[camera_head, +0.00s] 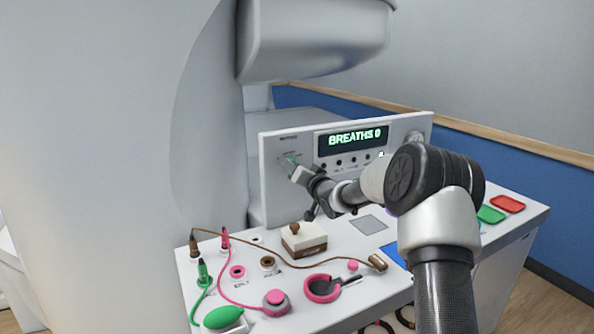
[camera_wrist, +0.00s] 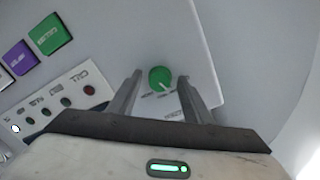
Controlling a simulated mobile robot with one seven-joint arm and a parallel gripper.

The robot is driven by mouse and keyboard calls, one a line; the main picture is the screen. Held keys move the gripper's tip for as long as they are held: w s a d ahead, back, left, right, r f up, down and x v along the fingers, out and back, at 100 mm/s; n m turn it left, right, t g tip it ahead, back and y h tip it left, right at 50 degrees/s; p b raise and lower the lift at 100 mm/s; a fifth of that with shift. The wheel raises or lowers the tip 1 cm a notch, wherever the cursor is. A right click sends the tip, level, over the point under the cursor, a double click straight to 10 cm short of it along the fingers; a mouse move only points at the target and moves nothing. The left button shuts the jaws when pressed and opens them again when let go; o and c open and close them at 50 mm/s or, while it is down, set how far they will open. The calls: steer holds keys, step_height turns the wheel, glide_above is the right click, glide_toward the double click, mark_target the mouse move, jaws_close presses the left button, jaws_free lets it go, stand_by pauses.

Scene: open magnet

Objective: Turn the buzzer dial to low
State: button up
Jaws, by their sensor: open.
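The green round dial (camera_wrist: 160,77) sits on the light panel in the wrist view, with a pale pointer mark toward its lower right edge. Small labels beside it are too small to read. My gripper (camera_wrist: 160,75) is open, with one finger on each side of the dial and a visible gap on both sides. In the head view my gripper (camera_head: 296,172) is at the left part of the upright console panel (camera_head: 278,205). There the gripper largely hides the dial.
On the desk are a brown-and-white box (camera_head: 304,241), a pink ring (camera_head: 322,288), a green bulb (camera_head: 223,317), cables, and green (camera_head: 490,214) and red (camera_head: 508,203) pads at right.

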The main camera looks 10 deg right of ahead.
steer(key=v, duration=1.7)
steer(key=shift+s+p, duration=0.15)
steer(key=shift+p, duration=0.15)
steer(key=shift+d, duration=0.15)
